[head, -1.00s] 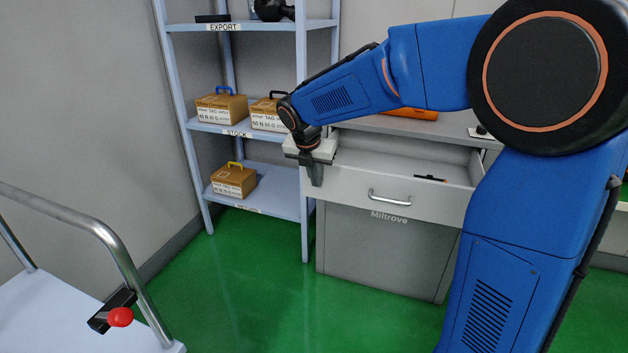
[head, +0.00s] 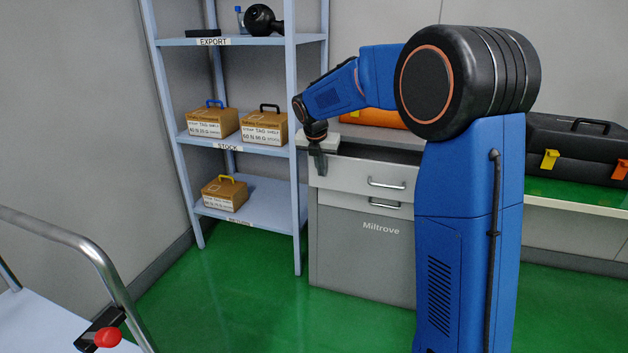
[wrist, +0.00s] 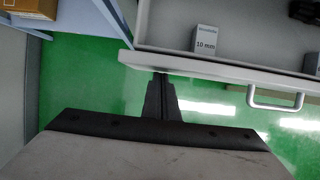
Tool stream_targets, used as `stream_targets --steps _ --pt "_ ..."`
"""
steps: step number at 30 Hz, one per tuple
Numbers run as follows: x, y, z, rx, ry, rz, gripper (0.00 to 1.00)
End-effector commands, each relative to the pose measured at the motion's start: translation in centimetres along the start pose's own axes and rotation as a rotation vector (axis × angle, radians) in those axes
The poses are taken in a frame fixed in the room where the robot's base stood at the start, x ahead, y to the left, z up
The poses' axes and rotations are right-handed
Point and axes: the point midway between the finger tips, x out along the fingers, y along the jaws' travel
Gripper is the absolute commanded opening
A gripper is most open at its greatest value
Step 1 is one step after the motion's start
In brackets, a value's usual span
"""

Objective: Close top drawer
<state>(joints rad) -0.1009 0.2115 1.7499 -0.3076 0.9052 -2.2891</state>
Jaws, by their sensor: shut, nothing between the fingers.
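The top drawer (head: 340,174) of the grey cabinet is partly open, its front standing out above a lower drawer front. Its bar handle (head: 387,183) is on the front face, and in the wrist view it shows (wrist: 275,105) to the right of my fingers. My gripper (head: 319,166) is shut and empty at the left end of the drawer front. In the wrist view my fingers (wrist: 161,82) are just outside the front, at or very near its outer face; contact is hard to tell.
A shelf rack (head: 297,215) with several tagged boxes stands close left of the cabinet. A cart rail (head: 95,250) is at the front left. Black cases (head: 580,145) lie on a bench at the right. The green floor before the cabinet is clear.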

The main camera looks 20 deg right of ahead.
Motion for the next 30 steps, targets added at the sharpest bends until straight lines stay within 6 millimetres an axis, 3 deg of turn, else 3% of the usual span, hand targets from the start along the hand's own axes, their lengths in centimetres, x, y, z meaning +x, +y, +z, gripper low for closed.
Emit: stream_targets --steps 6,12,18,30 --pt "2.2 -0.1 5.2 0.003 0.001 -0.002 0.0" --pt "3.4 0.0 8.5 0.001 0.0 0.0 0.0" --pt "4.1 0.0 10.3 0.001 0.0 0.0 0.0" --pt "4.4 0.0 11.2 0.0 -0.006 0.002 0.0"
